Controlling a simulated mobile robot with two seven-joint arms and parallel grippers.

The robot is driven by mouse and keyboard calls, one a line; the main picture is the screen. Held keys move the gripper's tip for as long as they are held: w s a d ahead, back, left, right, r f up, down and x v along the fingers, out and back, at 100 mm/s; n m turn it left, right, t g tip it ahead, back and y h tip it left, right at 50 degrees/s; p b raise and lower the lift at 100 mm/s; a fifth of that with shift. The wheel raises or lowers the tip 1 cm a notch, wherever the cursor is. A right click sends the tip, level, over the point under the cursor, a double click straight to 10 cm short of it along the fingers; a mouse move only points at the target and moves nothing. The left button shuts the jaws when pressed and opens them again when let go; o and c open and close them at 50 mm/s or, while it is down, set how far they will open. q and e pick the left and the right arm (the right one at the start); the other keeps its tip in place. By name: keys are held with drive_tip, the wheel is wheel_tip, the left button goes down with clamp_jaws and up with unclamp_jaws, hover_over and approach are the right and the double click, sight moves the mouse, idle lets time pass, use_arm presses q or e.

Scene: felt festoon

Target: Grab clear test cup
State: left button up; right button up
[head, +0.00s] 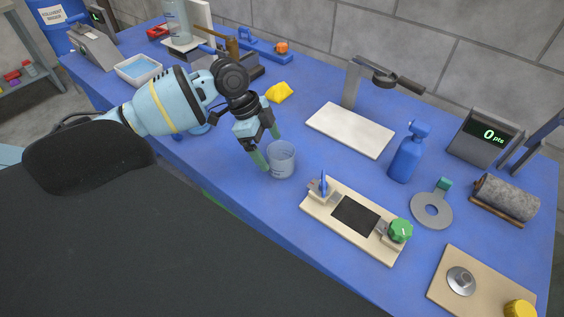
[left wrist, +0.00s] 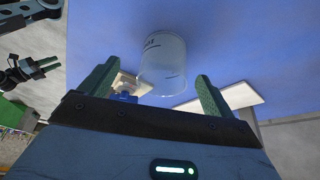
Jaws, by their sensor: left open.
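The clear test cup (head: 281,160) stands upright on the blue table near its front edge. It is see-through, with small markings on its side. My left gripper (head: 266,148) is open, its two green fingers spread at the cup's left side. In the left wrist view the cup (left wrist: 163,62) shows between and beyond the fingertips (left wrist: 156,72); nothing is gripped. I cannot tell whether a finger touches it. My right gripper (left wrist: 38,69) shows small at the left of the left wrist view, too small to tell its opening.
A wooden board with a black pad and green knob (head: 399,230) lies right of the cup. A yellow object (head: 279,92) lies behind. Bare table surrounds the cup.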

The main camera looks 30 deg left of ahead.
sight(280, 158)
use_arm(q)
drive_tip(key=shift+w+x, duration=0.25)
drive_tip(key=shift+x, duration=1.1)
drive_tip(key=shift+w+x, duration=0.25)
drive_tip(key=shift+x, duration=1.1)
drive_tip(key=shift+d+f, duration=0.35)
drive_tip(key=shift+d, duration=0.05)
drive_tip(key=c, duration=1.1)
